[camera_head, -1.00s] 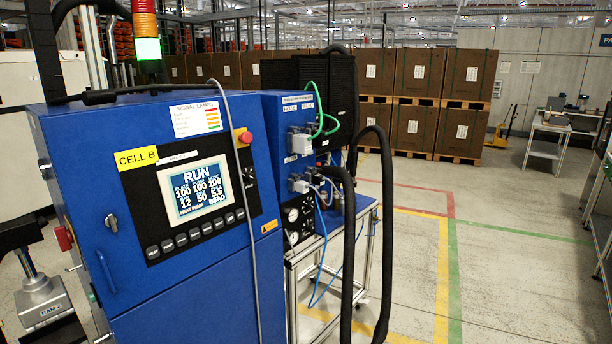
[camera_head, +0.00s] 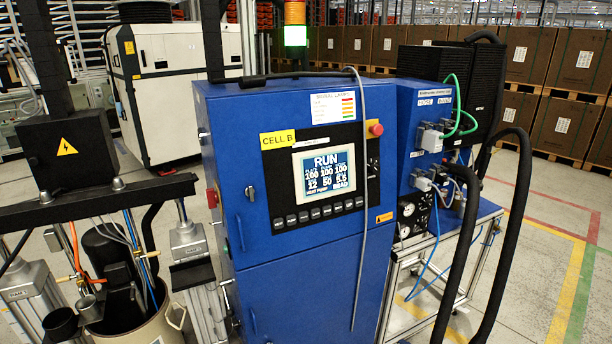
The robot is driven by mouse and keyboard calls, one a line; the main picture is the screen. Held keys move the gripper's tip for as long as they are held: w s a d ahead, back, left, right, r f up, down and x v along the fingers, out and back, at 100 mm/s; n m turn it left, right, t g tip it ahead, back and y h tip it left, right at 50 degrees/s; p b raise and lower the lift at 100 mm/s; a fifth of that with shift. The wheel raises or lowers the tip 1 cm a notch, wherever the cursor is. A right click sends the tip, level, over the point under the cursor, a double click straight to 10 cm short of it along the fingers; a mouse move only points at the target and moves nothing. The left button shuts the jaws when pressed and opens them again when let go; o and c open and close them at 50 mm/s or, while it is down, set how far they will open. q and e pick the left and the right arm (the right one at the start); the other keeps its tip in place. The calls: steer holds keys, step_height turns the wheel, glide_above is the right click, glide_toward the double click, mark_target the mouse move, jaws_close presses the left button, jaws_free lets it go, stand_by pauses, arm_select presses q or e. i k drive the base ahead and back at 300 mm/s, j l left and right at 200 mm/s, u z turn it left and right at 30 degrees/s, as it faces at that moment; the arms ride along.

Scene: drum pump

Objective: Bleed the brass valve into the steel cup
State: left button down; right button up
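Neither of my grippers is in view. The drum pump stands at the lower left, with a beige drum (camera_head: 165,328) between two upright rams. A black pump body (camera_head: 118,270) goes down into the drum. A small brass-coloured fitting (camera_head: 97,279) sits at the end of an orange hose (camera_head: 77,245) beside the pump; it may be the brass valve, but it is too small to tell. A dark round cup-like vessel (camera_head: 61,323) shows at the drum's left edge; I cannot tell whether it is the steel cup.
A blue control cabinet (camera_head: 288,180) marked CELL B, its screen (camera_head: 325,171) reading RUN, fills the middle. Thick black hoses (camera_head: 508,215) hang at its right. A white machine (camera_head: 170,70) stands behind left. Open floor (camera_head: 560,240) lies at the right.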

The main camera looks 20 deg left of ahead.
mark_target(78, 274)
steer(key=j+u, duration=0.1)
steer(key=u, duration=0.75)
steer(key=j+u, duration=0.1)
steer(key=u, duration=0.3)
steer(key=i+u, duration=0.1)
steer(key=u, duration=0.35)
steer(key=j+u, duration=0.1)
steer(key=u, duration=0.3)
steer(key=i+j, duration=0.25)
steer(key=i, duration=0.15)
steer(key=i+j, duration=0.25)
steer(key=i, duration=0.2)
steer(key=u, duration=0.05)
